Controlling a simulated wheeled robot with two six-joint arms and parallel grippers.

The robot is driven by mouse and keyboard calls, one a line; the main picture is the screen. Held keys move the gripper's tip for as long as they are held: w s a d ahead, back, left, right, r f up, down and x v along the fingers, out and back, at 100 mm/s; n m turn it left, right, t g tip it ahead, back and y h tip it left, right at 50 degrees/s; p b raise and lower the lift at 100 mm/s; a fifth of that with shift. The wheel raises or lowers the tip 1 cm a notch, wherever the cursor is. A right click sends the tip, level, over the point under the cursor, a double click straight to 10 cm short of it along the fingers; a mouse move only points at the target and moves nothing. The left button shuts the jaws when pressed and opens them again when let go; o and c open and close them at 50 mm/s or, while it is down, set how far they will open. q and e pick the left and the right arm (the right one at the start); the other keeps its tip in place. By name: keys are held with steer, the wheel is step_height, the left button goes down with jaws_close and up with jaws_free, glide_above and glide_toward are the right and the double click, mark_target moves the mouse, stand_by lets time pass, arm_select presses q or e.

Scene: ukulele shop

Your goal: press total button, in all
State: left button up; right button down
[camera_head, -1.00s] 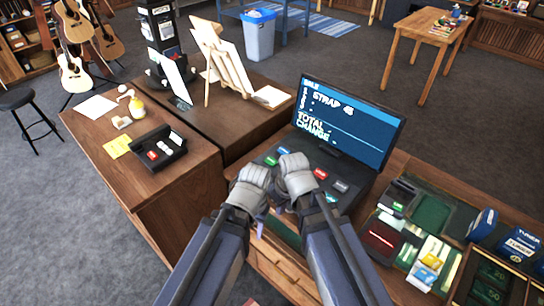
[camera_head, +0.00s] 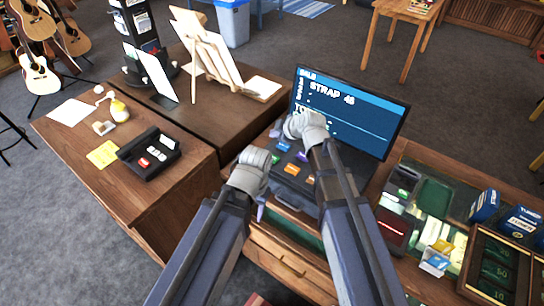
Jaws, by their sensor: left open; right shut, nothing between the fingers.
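The dark register stands on the counter at right of centre, with a keypad (camera_head: 291,187) of several coloured keys below its screen (camera_head: 370,117). The screen reads "SALE" and "STRAP 45"; a lower line starting "TO" is partly hidden by my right gripper. My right gripper (camera_head: 302,156) is shut and empty over the back part of the keypad, in front of the screen. I cannot tell whether it touches a key. My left gripper (camera_head: 262,209) is open and empty at the keypad's left front edge. An orange key (camera_head: 292,168) shows between the grippers. Key labels are unreadable, so I cannot pick out the total button.
Left of the register, a wooden counter holds a black card terminal (camera_head: 149,154), a yellow note (camera_head: 103,154) and a small easel (camera_head: 205,60). To the right are a dark reader (camera_head: 394,231), blue boxes (camera_head: 485,206) and a divided tray (camera_head: 497,262).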

mark_target(275, 159)
steer(key=shift+f, duration=0.1)
step_height(275, 159, down, 9)
steer(key=b, duration=0.8)
steer(key=shift+b, duration=0.4)
stand_by(1.5)
steer(key=shift+f+b, duration=0.25)
steer(key=shift+b, duration=0.2)
steer(key=shift+f+b, duration=0.45)
steer(key=shift+f, duration=0.05)
stand_by(0.5)
steer(key=shift+r, duration=0.2)
steer(key=shift+r+p, duration=0.75)
steer(key=shift+p, duration=0.15)
